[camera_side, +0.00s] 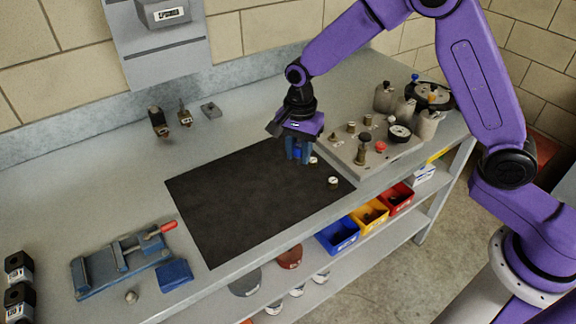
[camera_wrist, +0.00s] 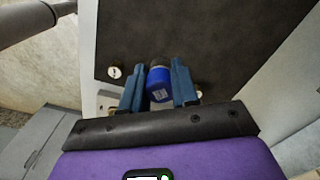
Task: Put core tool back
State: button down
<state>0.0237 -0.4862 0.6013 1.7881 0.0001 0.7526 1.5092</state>
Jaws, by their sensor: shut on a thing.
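My gripper (camera_side: 298,157) points down over the right, back part of the black mat (camera_side: 240,200). In the wrist view its two blue fingers (camera_wrist: 159,88) are shut on a blue cylinder (camera_wrist: 158,85) with a small white label, which may be the core tool. In the side view the fingers mostly hide it. I cannot tell whether its lower end touches the mat.
A small white round piece (camera_side: 333,182) lies on the mat, and another (camera_side: 313,160) is close beside my gripper. A grey fixture plate (camera_side: 350,160) with fittings and canisters stands to the right. A blue vise (camera_side: 120,262) is at the front left.

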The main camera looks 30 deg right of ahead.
aim_at(288, 177)
jog(key=w+f, duration=0.1)
jog(key=w+a+f, duration=0.1)
jog(key=f, duration=0.1)
jog(key=shift+w+f, duration=0.25)
jog(key=shift+w, duration=0.1)
jog(key=shift+w+f, duration=0.1)
jog(key=shift+f, duration=1.55)
jog(key=shift+f, duration=0.1)
jog(key=c, duration=0.8)
grip_release()
jog(key=shift+c, duration=0.2)
notch_tip(288, 177, up, 12)
jog(key=shift+r, duration=0.2)
